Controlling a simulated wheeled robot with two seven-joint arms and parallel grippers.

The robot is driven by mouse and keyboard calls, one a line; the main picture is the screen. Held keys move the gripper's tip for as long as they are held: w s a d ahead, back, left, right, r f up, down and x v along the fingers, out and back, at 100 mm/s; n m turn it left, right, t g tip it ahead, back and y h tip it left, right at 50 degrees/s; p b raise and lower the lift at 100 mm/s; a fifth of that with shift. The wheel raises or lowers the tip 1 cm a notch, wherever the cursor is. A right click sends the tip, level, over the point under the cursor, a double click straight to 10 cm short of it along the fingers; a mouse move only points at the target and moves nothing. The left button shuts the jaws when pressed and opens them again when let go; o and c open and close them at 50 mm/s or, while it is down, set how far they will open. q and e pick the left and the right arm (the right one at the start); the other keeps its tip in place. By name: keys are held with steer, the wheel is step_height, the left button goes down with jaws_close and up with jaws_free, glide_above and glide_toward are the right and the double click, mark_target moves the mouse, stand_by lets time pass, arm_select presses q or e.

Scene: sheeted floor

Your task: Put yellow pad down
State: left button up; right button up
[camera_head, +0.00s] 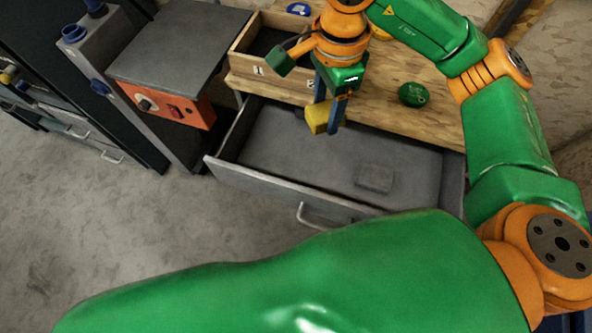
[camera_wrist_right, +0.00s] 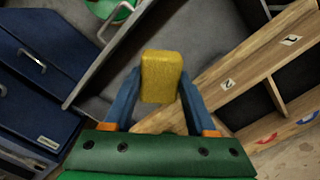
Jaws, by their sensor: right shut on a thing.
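The yellow pad (camera_head: 316,117) is held by my right gripper (camera_head: 329,115) above the back part of an open grey drawer (camera_head: 280,160). In the right wrist view the pad (camera_wrist_right: 161,76) sits between the two blue fingers of my right gripper (camera_wrist_right: 160,92), which are shut on its sides. The pad appears clear of the drawer floor, though the exact height is hard to tell. My left gripper is not in view.
A flat grey block (camera_head: 374,178) lies in the drawer. A wooden bench top (camera_head: 440,117) is behind, with a green round object (camera_head: 412,94) and a divided wooden box (camera_head: 248,72). An orange-fronted machine (camera_head: 172,106) stands left. Open floor (camera_head: 110,220) is in front.

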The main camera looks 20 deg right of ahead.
step_height(320, 180, down, 7)
steer(key=w+a+m+b, duration=0.2)
steer(key=m+b, duration=0.4)
steer(key=m, duration=0.3)
steer(key=m+b, duration=0.9)
steer(key=m, duration=0.3)
glide_above(301, 167)
step_height(301, 167, down, 11)
steer(key=shift+m, duration=0.4)
step_height(301, 167, down, 9)
steer(key=shift+f, duration=0.4)
steer(key=o, duration=1.2)
steer(key=shift+r, duration=0.1)
steer(key=shift+r, duration=0.4)
step_height(301, 167, up, 12)
steer(key=shift+f, duration=0.25)
